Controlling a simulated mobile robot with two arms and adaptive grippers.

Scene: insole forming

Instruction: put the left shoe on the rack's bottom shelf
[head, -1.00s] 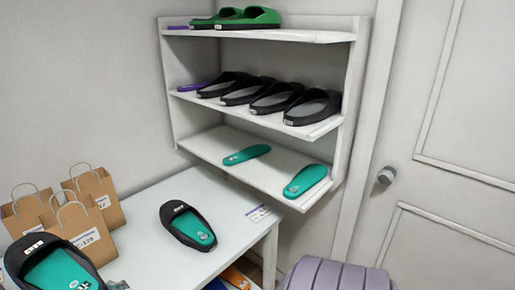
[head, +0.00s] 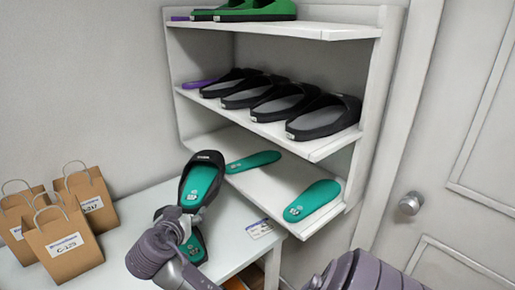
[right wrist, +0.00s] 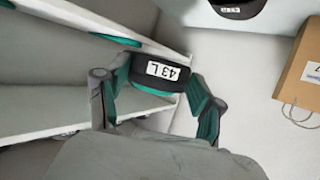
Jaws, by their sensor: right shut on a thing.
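The left shoe (head: 202,180), a black slide with a teal insole, is held by my right gripper (head: 178,218), raised above the table beside the left end of the bottom shelf (head: 272,192). In the right wrist view the shoe's black end (right wrist: 155,74) sits between the two fingers and bears a label reading 43 L. A second black shoe (head: 196,248) is on the table, partly hidden behind my right gripper. The bottom shelf carries two teal insoles (head: 252,162) (head: 312,200), with bare board between them. My left gripper is out of view.
The middle shelf (head: 335,145) holds several black shoes and a purple insole. The top shelf (head: 330,30) holds green shoes. Several paper bags (head: 70,243) stand at the table's left. A label card (head: 258,228) lies by the table's right edge.

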